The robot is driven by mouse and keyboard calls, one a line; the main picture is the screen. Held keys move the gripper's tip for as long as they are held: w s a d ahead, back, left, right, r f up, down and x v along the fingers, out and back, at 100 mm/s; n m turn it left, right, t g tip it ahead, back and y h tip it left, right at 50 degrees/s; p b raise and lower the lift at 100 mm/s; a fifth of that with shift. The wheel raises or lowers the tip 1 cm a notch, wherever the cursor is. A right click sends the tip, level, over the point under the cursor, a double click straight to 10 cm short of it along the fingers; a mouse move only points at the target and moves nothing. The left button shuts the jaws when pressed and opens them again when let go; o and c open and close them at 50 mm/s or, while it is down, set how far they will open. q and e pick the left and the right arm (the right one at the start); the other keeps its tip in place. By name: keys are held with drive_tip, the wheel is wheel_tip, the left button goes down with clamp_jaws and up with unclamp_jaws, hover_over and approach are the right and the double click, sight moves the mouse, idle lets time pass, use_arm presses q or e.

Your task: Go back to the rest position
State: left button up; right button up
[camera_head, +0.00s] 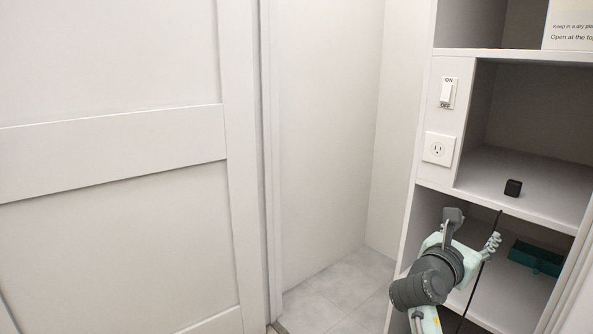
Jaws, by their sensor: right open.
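My right gripper (473,230) is at the lower right, in front of a white shelf unit (424,177). It is open, with its fingers spread apart and nothing seen between them. A thin dark line, perhaps a cord, runs down beside one finger; I cannot tell if they touch. My left gripper is not in view.
A light switch (448,92) marked ON and OFF sits above a power outlet (438,149). A white panelled door (110,140) fills the left. Tiled floor (340,290) shows between.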

drive_tip(key=s+f+m+g+y+p, duration=0.1)
drive_tip(key=s+f+m+g+y, duration=0.3)
drive_tip(key=f, duration=0.9)
drive_tip(key=s+f+m+t+y, duration=0.15)
drive_tip(key=s+f+m, duration=0.45)
drive_tip(key=f, duration=0.6)
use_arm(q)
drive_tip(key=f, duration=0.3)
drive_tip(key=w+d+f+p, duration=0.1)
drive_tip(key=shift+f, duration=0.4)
use_arm(e)
drive_tip(key=s+a+f+m+g+y, duration=0.3)
drive_tip(key=s+f+m, duration=0.3)
drive_tip(key=s, duration=0.3)
drive_tip(key=s+a+f+m+g+y, duration=0.3)
drive_tip(key=s+f+m, duration=0.4)
drive_tip(key=s+f, duration=0.2)
drive_tip(key=shift+s+a+m, duration=0.2)
drive_tip(key=shift+s+m, duration=0.1)
drive_tip(key=shift+s, duration=0.05)
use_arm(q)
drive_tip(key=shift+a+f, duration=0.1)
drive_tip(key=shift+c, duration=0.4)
use_arm(e)
drive_tip(key=shift+c, duration=0.4)
